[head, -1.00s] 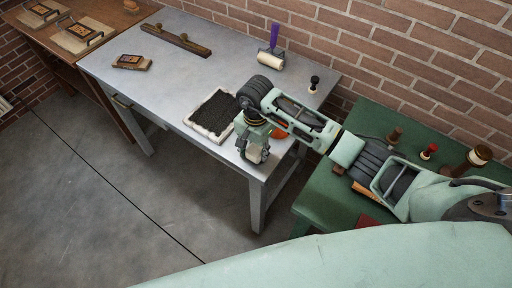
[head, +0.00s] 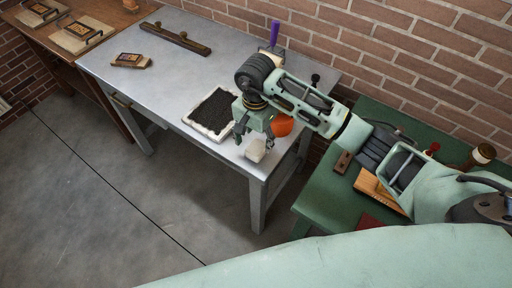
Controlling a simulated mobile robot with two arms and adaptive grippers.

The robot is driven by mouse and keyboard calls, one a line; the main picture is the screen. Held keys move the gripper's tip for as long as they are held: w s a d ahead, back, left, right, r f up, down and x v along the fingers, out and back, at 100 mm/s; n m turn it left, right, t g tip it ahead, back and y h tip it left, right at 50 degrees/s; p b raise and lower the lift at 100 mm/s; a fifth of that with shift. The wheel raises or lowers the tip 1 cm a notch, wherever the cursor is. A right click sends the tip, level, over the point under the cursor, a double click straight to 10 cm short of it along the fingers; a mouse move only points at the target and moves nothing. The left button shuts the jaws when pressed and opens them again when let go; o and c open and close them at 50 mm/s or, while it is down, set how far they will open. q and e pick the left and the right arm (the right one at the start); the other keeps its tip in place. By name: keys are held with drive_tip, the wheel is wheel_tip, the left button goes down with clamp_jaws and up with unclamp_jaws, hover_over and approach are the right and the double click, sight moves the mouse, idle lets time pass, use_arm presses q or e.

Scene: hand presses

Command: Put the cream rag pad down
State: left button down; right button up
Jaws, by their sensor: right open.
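The cream rag pad (head: 255,151) lies on the grey metal table (head: 200,60), close to its right front corner. My right gripper (head: 254,139) is open, with its fingers pointing down just above the pad. The fingers are spread to either side and the pad looks free of them; a light touch cannot be ruled out from this angle. My left gripper is not in view.
A white tray of black material (head: 212,112) sits left of the gripper. An orange round object (head: 282,126) is just behind it, partly hidden. A roller with a purple handle (head: 275,33) stands farther back. A green table (head: 325,205) is at right.

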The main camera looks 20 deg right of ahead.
sight(256, 147)
wheel_tip(256, 147, up, 7)
drive_tip(key=b, duration=0.1)
drive_tip(key=shift+b, duration=0.4)
